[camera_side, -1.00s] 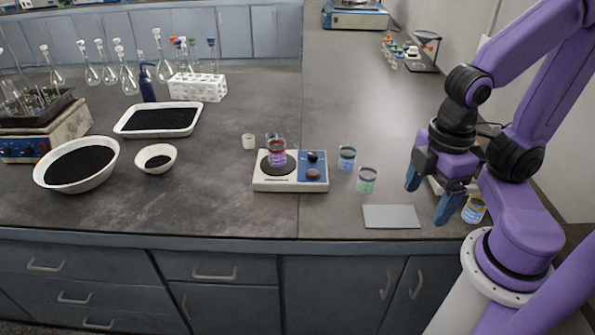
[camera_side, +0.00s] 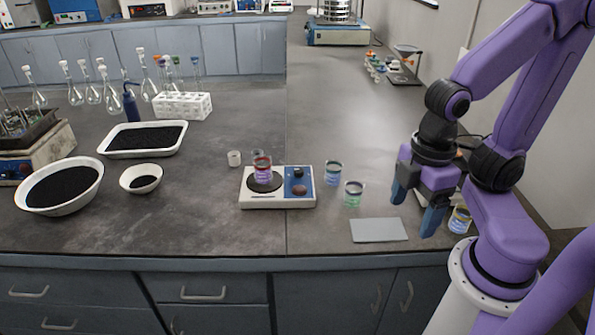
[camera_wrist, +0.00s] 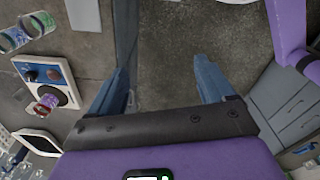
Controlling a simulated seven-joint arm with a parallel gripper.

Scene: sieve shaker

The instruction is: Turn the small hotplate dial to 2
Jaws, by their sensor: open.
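The small hotplate (camera_side: 250,201) is a white box with a round dark heating plate and a blue panel (camera_side: 289,182). The panel carries a black dial (camera_side: 298,172) and a reddish-brown dial (camera_side: 299,189); their markings are too small to read. A beaker with red and purple contents (camera_side: 262,170) stands on the heating plate. In the wrist view the hotplate (camera_wrist: 68,92) is at the left edge. My gripper (camera_side: 415,207) is open and empty, above the bench well to the right of the hotplate. Its two blue fingers show apart in the wrist view (camera_wrist: 168,82).
Beakers with blue (camera_side: 333,174) and green (camera_side: 353,195) contents stand between hotplate and gripper. A flat grey plate (camera_side: 379,230) lies in front of them. Another beaker (camera_side: 459,220) stands right of my gripper.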

